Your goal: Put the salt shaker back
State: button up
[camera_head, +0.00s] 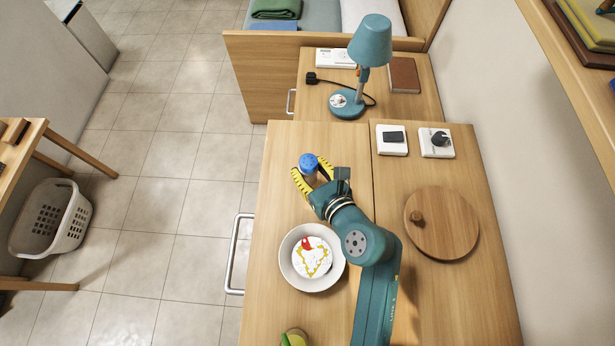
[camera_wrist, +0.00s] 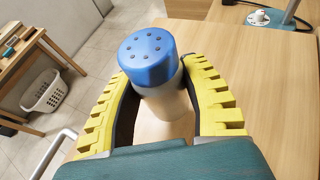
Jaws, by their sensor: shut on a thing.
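The salt shaker (camera_head: 308,164) has a blue cap with small holes and a pale body. In the wrist view the salt shaker (camera_wrist: 149,60) stands upright between the two yellow fingers. My gripper (camera_head: 311,177) is shut on it above the left part of the wooden counter (camera_head: 279,205). In the wrist view my gripper (camera_wrist: 165,95) has a finger on either side of the body. I cannot tell whether the base touches the counter; the lower body is partly hidden by the gripper.
A bowl (camera_head: 289,273) with white, yellow and red contents stands nearer on the counter. A round wooden lid (camera_head: 441,223) lies at the right. Two switch plates (camera_head: 392,148) (camera_head: 437,150) sit behind it. A teal lamp (camera_head: 370,42) stands farther back. Counter left of the lid is partly covered by my arm.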

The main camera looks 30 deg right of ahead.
aim_at(313, 181)
notch_tip(313, 181, down, 3)
jog(key=shift+f+b, duration=0.1)
jog(key=shift+b, duration=0.45)
jog(key=o, duration=1.1)
jog(key=shift+o, duration=0.2)
jog(key=shift+s+r+p, duration=0.25)
jog(key=shift+p, duration=0.1)
jog(key=p+v, duration=0.3)
jog(key=v, duration=0.8)
jog(key=shift+s+r+p, duration=0.1)
jog(key=shift+s+p, duration=0.1)
jog(key=shift+p, duration=0.1)
